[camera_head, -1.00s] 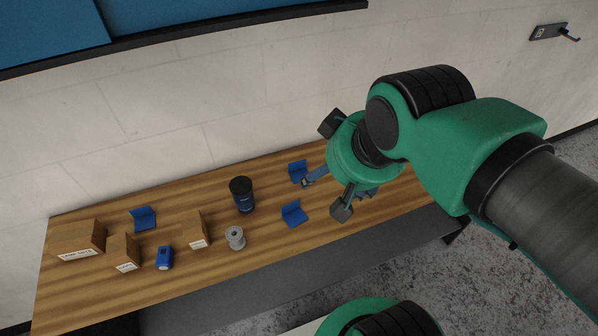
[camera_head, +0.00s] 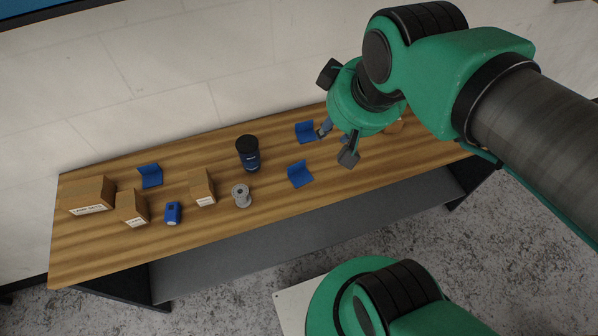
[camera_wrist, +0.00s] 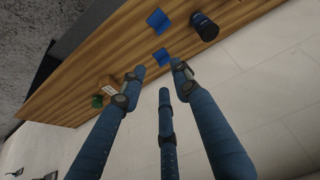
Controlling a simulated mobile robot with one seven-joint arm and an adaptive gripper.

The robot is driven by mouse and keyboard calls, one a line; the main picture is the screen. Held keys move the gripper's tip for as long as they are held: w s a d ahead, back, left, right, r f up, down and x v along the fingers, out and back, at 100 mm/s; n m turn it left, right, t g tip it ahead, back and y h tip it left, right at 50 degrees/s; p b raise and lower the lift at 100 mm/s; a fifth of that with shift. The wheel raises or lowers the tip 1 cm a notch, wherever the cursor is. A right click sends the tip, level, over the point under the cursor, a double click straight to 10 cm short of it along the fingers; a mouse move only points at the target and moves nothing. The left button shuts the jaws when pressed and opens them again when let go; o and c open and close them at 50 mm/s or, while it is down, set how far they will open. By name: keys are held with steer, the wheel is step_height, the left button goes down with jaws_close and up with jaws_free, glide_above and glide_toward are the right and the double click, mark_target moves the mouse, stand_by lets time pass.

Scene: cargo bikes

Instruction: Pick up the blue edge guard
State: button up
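Three blue L-shaped edge guards lie on the wooden table: one at the back (camera_head: 305,132), one nearer the front edge (camera_head: 300,174), and one at the left (camera_head: 150,175). My three-fingered gripper (camera_head: 337,142) is open and empty, above the table just right of the back and front guards. In the wrist view the fingers (camera_wrist: 160,78) are spread. Beyond the fingertips there, one blue guard (camera_wrist: 161,56) lies near them and another (camera_wrist: 158,20) farther off. No finger visibly touches a guard.
A dark lidded cup (camera_head: 248,153) stands left of the back guard. A grey spool (camera_head: 241,195), a small blue object (camera_head: 173,213) and several cardboard boxes (camera_head: 92,196) stand at the left. A light wall runs behind the table (camera_head: 240,225).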

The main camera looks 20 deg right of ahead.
steer(key=w+a+f+n+g+p, duration=0.1)
steer(key=w+f+n+g, duration=0.2)
steer(key=w+f+n, duration=0.7)
steer(key=n+g, duration=0.2)
steer(key=n, duration=0.7)
glide_above(296, 171)
step_height(296, 171, down, 12)
steer(key=shift+w+d+f+p, duration=0.1)
steer(key=shift+w+p, duration=0.3)
steer(key=shift+p, duration=0.05)
steer(key=shift+m, duration=0.3)
steer(key=shift+f+b, duration=0.6)
steer(key=shift+f, duration=3.7)
steer(key=shift+f+b, duration=0.55)
steer(key=shift+f, duration=2)
